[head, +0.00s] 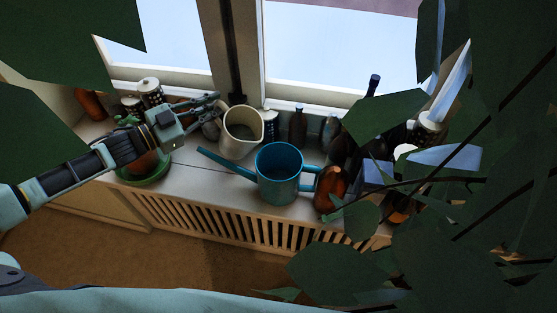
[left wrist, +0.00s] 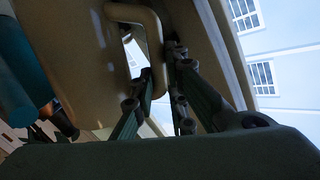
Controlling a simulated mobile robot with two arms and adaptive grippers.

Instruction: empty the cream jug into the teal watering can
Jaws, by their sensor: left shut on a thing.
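The cream jug (head: 238,140) is upright on or just above the window sill, left of the watering can, with its opening facing up and its spout to the right. My left gripper (head: 213,103) is at the jug's left side, shut on its handle. In the left wrist view the handle (left wrist: 150,40) runs between the fingers (left wrist: 158,88), and the jug's wall fills the upper left. The teal watering can (head: 280,175) stands on the sill, open top up, its long spout pointing left below the jug. My right gripper is not in view.
A potted plant in a green saucer (head: 148,178) sits under my left arm. Dark bottles (head: 298,127) stand along the window behind the can. An amber bottle (head: 328,188) is close to its right. Large leaves (head: 375,115) cover the right side.

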